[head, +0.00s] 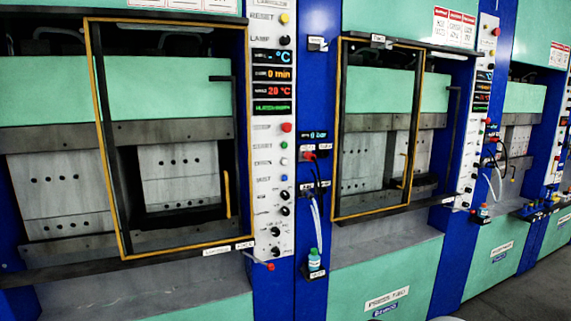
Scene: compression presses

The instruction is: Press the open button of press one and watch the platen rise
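The press at the left, presumably press one, has a mint-green upper body (50,90) and grey metal plates (180,172). A yellow-edged guard frame (102,130) stands across its opening. Its white control panel (261,200) is to the right, with a red button (287,127), a green one (284,145), a white one (284,161) and a blue one (284,178). The white button's small label seems to read OPEN, but it is blurred. Displays (272,80) above are lit. Whether the platen is moving cannot be told. Neither gripper is in view.
A second press with a PRESS TWO label (387,298) and its own yellow-edged guard (337,130) stands to the right. A blue column (313,85) between them carries a hose and a small bottle (314,260). More presses recede right. Dark floor (520,295) shows at lower right.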

